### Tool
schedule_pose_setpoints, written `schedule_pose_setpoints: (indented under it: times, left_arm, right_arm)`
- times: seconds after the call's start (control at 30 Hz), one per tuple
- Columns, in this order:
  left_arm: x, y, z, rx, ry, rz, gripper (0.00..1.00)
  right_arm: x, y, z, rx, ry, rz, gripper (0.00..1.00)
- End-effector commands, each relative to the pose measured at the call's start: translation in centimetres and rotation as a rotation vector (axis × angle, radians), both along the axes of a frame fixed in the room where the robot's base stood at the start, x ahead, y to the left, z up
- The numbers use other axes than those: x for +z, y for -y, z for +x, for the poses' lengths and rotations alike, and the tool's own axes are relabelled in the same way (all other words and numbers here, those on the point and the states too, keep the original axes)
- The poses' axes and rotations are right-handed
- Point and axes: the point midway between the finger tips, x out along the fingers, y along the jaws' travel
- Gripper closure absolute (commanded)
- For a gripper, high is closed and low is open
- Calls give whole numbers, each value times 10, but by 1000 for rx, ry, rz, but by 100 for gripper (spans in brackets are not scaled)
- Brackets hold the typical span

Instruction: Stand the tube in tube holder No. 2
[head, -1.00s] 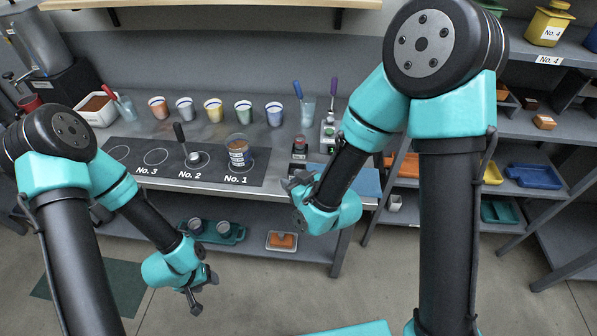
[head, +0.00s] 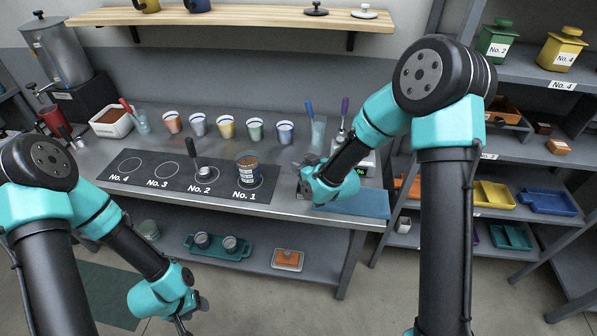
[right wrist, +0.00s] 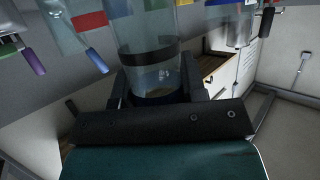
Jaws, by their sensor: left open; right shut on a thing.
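My right gripper (right wrist: 155,88) is shut on a clear tube (right wrist: 148,45) with black bands, seen in the right wrist view. In the head view this gripper (head: 309,186) is over the right front part of the bench, and I cannot make out the tube there. On the dark mat (head: 130,184), the spot marked No. 2 (head: 200,189) has a small metal cup with a black handle (head: 203,171) at it. I cannot make out a separate tube holder labelled No. 2. My left gripper (head: 184,318) is open and empty, low in front of the bench.
A labelled jar (head: 247,172) stands at mat spot No. 1. Several coloured cups (head: 226,127) line the back of the bench. A clear container with a blue-handled tool (head: 318,130) stands behind my right gripper.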

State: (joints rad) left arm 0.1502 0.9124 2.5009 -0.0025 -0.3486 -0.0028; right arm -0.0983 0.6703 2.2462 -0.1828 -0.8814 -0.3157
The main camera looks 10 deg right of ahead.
Motion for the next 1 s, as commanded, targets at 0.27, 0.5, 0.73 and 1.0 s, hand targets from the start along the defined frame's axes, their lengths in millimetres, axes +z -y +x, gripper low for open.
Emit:
schedule_pose_setpoints:
  times: [0.27,0.5,0.73,1.0]
  left_arm:
    - [0,0,0,0,0,0,48]
    - [0,0,0,0,0,0,48]
    - [0,0,0,0,0,0,48]
    - [0,0,0,0,0,0,48]
  right_arm:
    - [0,0,1,0,0,0,86]
    - [-17,7,7,-8,-5,-1,86]
    - [-36,11,7,-13,-1,-1,86]
    - [-37,11,7,-13,0,0,86]
